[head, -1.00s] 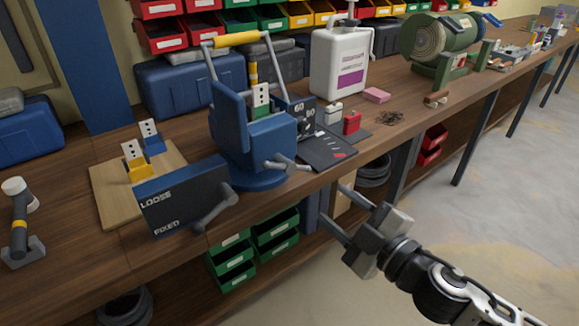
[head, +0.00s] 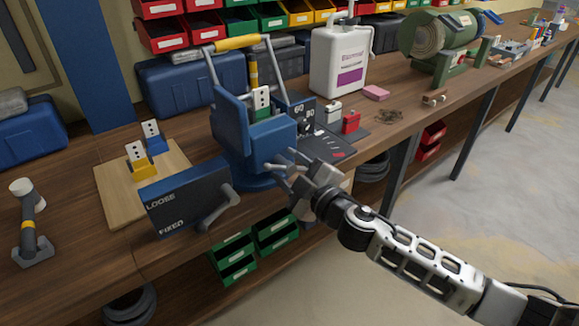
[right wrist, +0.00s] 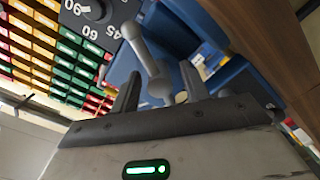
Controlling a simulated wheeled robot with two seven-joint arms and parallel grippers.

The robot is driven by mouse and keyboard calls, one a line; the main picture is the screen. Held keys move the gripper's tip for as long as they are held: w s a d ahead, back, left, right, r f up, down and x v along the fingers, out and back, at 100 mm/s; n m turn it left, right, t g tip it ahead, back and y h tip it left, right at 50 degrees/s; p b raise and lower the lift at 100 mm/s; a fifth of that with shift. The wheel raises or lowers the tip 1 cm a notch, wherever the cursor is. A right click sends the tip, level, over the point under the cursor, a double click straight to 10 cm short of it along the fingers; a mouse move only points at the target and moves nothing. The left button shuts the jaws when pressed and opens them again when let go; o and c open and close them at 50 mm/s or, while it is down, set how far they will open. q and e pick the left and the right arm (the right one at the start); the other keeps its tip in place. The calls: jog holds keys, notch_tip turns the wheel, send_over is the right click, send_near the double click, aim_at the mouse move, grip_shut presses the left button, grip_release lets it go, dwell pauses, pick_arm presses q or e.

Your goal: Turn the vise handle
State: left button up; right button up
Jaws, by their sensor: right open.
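The blue vise (head: 250,145) stands near the bench's front edge, with a yellow-gripped bar over its top. In the head view my right gripper (head: 287,170) is at the vise's right front side and partly hides the handle. The right gripper (right wrist: 158,88) is open, with its fingers on either side of the handle. I cannot tell whether either finger touches it. My left gripper is not in view.
A dark LOOSE/FIXED panel (head: 183,205) with a grey lever stands left of the vise. A wooden board (head: 115,205) holds yellow and blue pieces. Right of the vise are a dark dial plate (head: 338,145), a red box (head: 351,122) and a white jug (head: 338,62).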

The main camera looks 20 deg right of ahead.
jog(key=c, duration=1)
jog(key=n+p, duration=0.1)
jog(key=n, duration=0.4)
jog(key=o, duration=1)
